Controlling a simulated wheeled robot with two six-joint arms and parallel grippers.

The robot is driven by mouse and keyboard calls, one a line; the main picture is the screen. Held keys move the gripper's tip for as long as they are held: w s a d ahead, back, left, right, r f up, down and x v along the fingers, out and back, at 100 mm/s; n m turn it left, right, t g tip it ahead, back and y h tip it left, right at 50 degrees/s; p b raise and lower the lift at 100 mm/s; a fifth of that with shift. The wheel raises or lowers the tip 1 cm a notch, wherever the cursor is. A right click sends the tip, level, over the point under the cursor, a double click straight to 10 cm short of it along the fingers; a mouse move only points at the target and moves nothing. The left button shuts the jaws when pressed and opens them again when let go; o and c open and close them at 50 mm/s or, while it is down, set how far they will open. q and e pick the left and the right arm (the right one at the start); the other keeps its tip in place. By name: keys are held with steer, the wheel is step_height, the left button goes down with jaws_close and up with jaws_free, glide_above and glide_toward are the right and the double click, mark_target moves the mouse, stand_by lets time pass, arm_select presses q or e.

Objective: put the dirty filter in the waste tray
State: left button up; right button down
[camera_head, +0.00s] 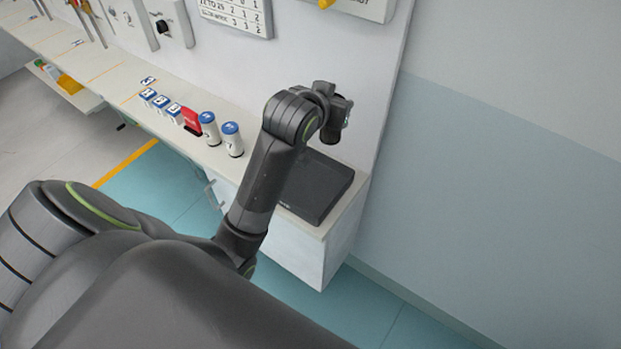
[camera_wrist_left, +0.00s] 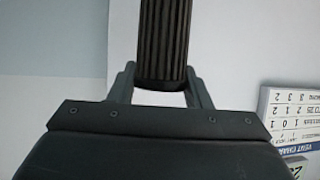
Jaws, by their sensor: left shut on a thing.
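The dirty filter is a dark brown, pleated cylinder (camera_wrist_left: 163,38) in the left wrist view, with its upper end cut off by the frame. My left gripper (camera_wrist_left: 161,76) is shut on it, one finger on each side. In the head view my left gripper (camera_head: 335,112) hangs in front of the wall panel, above the bench's right end; the filter cannot be told apart from the dark gripper there. A black shallow tray (camera_head: 328,192), likely the waste tray, lies on the bench end below the gripper, its left part hidden by my arm. My right gripper is not in view.
A sign with numbers (camera_head: 238,14) hangs on the wall panel. The space right of the bench is clear.

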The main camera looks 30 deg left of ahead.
arm_select(q)
steer(key=a+f+p, duration=0.2)
steer(key=a+f, duration=0.1)
steer(key=f, duration=0.7)
steer(key=s+a+f+p, duration=0.1)
steer(key=a+f, duration=0.3)
steer(key=f, duration=0.6)
steer(key=shift+a+f+n+y+p, duration=0.2)
steer(key=shift+a+n+y+p, duration=0.15)
steer(key=shift+p, duration=0.3)
steer(key=shift+s+d, duration=0.1)
steer(key=shift+f, duration=0.15)
steer(key=o, duration=1.3)
